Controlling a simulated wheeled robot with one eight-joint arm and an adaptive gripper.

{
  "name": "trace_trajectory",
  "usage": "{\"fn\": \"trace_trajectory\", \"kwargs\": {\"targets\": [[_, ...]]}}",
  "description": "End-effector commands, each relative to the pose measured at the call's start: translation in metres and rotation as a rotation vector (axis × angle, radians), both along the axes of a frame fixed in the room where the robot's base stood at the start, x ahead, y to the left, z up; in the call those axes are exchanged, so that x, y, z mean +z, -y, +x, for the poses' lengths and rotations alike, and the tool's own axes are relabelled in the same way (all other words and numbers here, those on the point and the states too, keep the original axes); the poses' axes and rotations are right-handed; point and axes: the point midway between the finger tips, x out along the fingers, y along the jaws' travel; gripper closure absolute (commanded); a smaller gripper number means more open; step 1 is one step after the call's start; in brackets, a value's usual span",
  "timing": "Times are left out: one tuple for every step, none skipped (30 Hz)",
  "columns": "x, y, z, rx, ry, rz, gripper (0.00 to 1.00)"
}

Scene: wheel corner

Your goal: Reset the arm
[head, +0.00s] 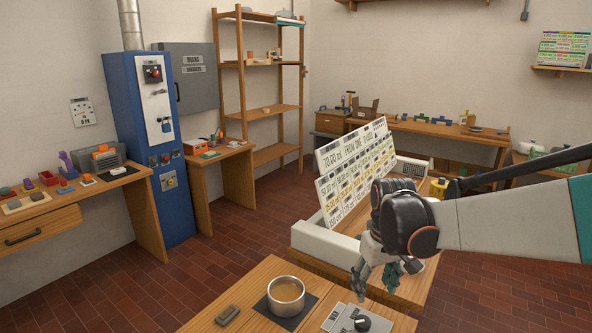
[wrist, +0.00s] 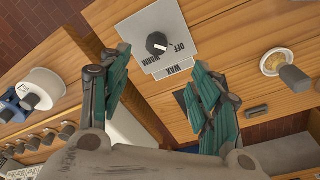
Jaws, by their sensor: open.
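My gripper (head: 374,284) hangs at the end of my arm, right of centre in the head view, above the front wooden table. Its fingers point down. In the wrist view my gripper (wrist: 157,62) shows two teal-padded fingers spread apart with nothing between them. Beyond the fingertips lies a grey plate (wrist: 185,30) marked OFF, WARM and WAX, with a black knob (wrist: 157,43). The knob also shows in the head view (head: 362,323) at the bottom edge. I see no contact between the fingers and the knob.
A metal pot (head: 286,296) of tan liquid stands on the front table, with a small grey block (head: 227,315) beside it. A slanted price board (head: 352,170) rises behind my gripper. A blue cabinet (head: 150,140) and shelves stand at the back. The brick floor at left is open.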

Motion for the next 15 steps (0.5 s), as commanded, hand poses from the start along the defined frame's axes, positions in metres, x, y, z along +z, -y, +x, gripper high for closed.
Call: {"fn": "trace_trajectory", "kwargs": {"targets": [[0.010, 0.000, -0.013, -0.011, 0.024, 0.002, 0.43], [0.015, 0.000, -0.018, -0.018, 0.040, 0.002, 0.43], [0.022, 0.001, -0.026, -0.028, 0.059, 0.004, 0.43], [0.026, 0.001, -0.032, -0.034, 0.076, 0.005, 0.43], [0.031, 0.001, -0.038, -0.041, 0.090, 0.006, 0.43], [0.036, 0.001, -0.046, -0.050, 0.111, 0.009, 0.43], [0.040, 0.001, -0.052, -0.058, 0.127, 0.010, 0.43], [0.044, 0.001, -0.058, -0.064, 0.142, 0.011, 0.43], [0.048, 0.001, -0.066, -0.073, 0.163, 0.014, 0.43], [0.051, 0.001, -0.073, -0.081, 0.177, 0.015, 0.43], [0.054, 0.001, -0.079, -0.088, 0.193, 0.018, 0.43], [0.057, 0.002, -0.087, -0.097, 0.213, 0.021, 0.43], [0.059, 0.002, -0.093, -0.102, 0.229, 0.023, 0.43], [0.061, 0.002, -0.100, -0.110, 0.244, 0.025, 0.43], [0.063, 0.002, -0.108, -0.119, 0.265, 0.028, 0.43]]}}
